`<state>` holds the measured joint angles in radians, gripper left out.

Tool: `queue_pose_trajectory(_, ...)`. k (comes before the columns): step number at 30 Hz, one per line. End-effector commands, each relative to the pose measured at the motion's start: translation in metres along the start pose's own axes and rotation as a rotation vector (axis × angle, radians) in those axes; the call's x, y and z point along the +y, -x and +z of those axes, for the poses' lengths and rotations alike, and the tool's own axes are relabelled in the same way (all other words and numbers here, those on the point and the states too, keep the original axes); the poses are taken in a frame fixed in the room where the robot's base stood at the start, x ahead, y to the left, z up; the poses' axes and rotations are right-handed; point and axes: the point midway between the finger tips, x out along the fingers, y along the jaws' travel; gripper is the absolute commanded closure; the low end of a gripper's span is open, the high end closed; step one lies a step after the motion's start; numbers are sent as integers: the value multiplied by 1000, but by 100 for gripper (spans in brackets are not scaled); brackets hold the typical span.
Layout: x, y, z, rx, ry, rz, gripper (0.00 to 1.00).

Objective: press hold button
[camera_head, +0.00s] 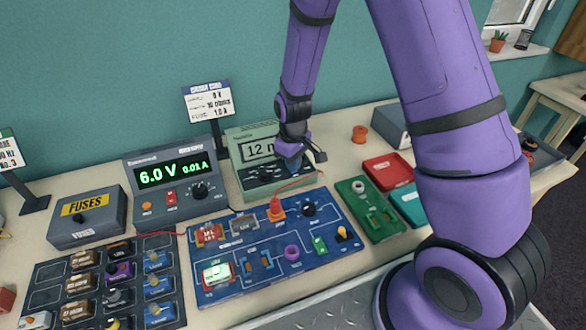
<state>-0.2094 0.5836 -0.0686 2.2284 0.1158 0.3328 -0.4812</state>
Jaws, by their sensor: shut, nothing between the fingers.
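The green bench meter (238,138) stands at the back middle of the table, its display reading "12 m" with the rest hidden by my arm. Its dark lower panel (262,182) carries small controls, too small to read, and I cannot pick out the hold button. My gripper (292,166) is shut and empty, pointing down at the right part of the meter's front. It covers that part, and I cannot tell whether the fingertips touch the panel.
A power supply (143,178) reading 6.0 V and a fuses box (102,232) stand left. A blue circuit board (240,290) with a red lead lies in front. A green board (353,190) and red tray (405,158) lie right. A sign (193,90) stands behind.

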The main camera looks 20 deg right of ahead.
Motion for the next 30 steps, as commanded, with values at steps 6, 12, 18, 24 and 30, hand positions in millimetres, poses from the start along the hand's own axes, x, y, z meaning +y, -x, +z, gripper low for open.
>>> queue_pose_trajectory(6,0,-2,0,-1,0,0,100)
queue_pose_trajectory(12,0,-1,0,1,0,0,100)
queue_pose_trajectory(18,0,12,0,1,0,0,100)
queue_pose_trajectory(24,0,26,0,1,0,1,100)
queue_pose_trajectory(30,0,40,0,1,0,0,100)
